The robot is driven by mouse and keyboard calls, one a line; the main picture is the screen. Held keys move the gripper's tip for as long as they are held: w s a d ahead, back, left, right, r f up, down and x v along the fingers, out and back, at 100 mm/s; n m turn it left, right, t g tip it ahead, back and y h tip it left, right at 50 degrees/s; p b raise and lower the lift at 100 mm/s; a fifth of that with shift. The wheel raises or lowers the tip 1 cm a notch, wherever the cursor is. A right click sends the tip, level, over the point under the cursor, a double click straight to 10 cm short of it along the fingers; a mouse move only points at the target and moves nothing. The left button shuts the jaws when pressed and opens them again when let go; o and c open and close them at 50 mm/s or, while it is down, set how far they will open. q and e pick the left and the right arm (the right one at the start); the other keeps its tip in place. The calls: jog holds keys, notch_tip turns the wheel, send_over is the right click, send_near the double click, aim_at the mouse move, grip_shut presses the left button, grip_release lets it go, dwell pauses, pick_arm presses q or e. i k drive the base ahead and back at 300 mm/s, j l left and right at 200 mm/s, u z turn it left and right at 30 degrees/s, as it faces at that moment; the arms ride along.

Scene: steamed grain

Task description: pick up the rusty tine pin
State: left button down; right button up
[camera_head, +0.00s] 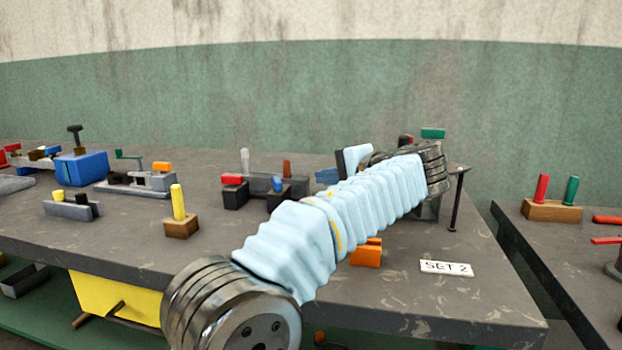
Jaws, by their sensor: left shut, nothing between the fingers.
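A rust-brown upright pin (287,168) stands at the right end of a dark grey holder (260,184) in the middle of the table; it is the thing that best fits the rusty tine pin. My left arm, in a pale blue sleeve, crosses the view from the bottom to the right. My left gripper (350,159) shows only in part behind the sleeve, to the right of the rust-brown pin and apart from it. It is shut and holds nothing visible. Much of it is hidden by my arm. My right gripper is out of view.
A yellow peg (178,202) stands in a wooden block. An orange block (367,252) and a SET 2 card (446,268) lie near the front edge.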

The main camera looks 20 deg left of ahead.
aim_at(286, 165)
jog(key=k+l, duration=0.15)
jog(key=k, duration=0.35)
jog(key=k+l, duration=0.1)
jog(key=k, duration=0.4)
